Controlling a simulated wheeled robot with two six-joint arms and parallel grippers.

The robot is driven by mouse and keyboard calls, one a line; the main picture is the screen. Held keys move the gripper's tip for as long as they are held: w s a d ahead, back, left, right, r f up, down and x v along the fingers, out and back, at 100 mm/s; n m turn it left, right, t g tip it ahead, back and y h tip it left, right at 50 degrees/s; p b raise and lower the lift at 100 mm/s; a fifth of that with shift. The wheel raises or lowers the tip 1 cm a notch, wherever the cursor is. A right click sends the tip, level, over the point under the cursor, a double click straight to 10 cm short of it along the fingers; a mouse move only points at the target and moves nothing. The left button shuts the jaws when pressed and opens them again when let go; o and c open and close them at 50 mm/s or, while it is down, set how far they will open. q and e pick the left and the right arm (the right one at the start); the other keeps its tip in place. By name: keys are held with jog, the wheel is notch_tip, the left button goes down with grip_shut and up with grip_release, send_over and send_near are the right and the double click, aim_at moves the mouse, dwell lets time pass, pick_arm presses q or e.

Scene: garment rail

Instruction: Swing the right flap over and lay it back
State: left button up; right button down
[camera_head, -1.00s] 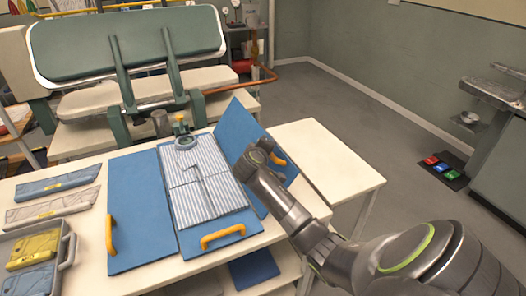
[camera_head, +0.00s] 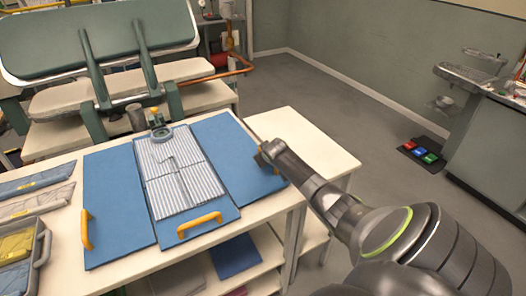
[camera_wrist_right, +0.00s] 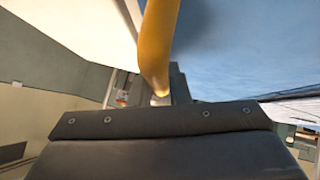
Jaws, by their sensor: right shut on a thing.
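The blue folding board lies on the white table in the head view, with a striped folded shirt (camera_head: 178,172) on its middle panel. The right flap (camera_head: 232,155) now lies flat, or nearly flat, to the right of the shirt. My right gripper (camera_head: 264,158) is at the flap's outer edge, shut on its yellow handle (camera_wrist_right: 158,50), which shows large in the right wrist view. In the head view the gripper mostly hides that handle. The left flap (camera_head: 115,205) lies flat with its yellow handle at its outer edge. My left gripper is not in view.
A grey bin (camera_head: 22,252) with folded garments stands at the table's front left, with folded grey garments (camera_head: 35,195) behind it. A padded pressing machine (camera_head: 100,45) stands behind the table. The white tabletop (camera_head: 305,145) right of the flap is clear.

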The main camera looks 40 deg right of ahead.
jog(key=shift+d+f, duration=0.2)
jog(key=shift+f, duration=0.6)
jog(key=shift+s+f+b, duration=0.1)
jog(key=shift+s+b, duration=0.05)
jog(key=shift+b, duration=0.15)
jog(key=shift+f, duration=0.15)
jog(key=c, duration=1.4)
grip_release()
jog(key=shift+s, duration=0.1)
jog(key=shift+o, duration=0.2)
jog(key=shift+a+r, duration=0.25)
jog(key=shift+r, duration=0.05)
jog(key=v, duration=1.6)
jog(key=shift+s+r, duration=0.2)
jog(key=shift+s, duration=0.2)
